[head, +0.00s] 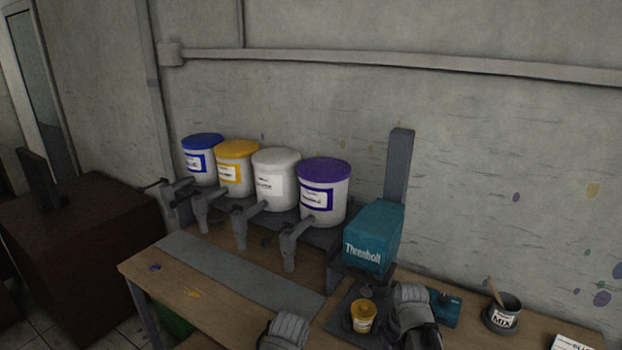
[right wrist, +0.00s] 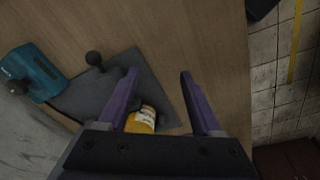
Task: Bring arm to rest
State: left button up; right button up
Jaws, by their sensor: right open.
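Two grey arm parts of mine rise at the bottom edge of the head view, one left of the yellow cup and one right of it. My right gripper (right wrist: 158,74) shows in the right wrist view, its two purple fingers spread apart with nothing held between their tips. Its fingers do not show clearly in the head view. The fingers of my left gripper do not show in either view. A small yellow-labelled cup (head: 363,316) stands on a dark plate (head: 342,309). In the right wrist view, the cup (right wrist: 145,117) is partly hidden beside the left finger.
A teal Threnbolt machine (head: 371,238) stands behind the cup. Several lidded paint buckets, one purple-topped (head: 323,193), line the wall above grey taps. A MIX pot (head: 503,315) holding a stick stands at the right. The wooden table (head: 190,305) is mostly clear at the left.

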jog(key=s+a+m, duration=0.1)
jog(key=s+a, duration=0.4)
jog(key=a, duration=0.3)
jog(key=s+a+g+h, duration=0.1)
jog(key=s+a, duration=0.5)
jog(key=a, duration=0.2)
jog(key=shift+m+g, duration=0.3)
jog(key=shift+m, duration=0.1)
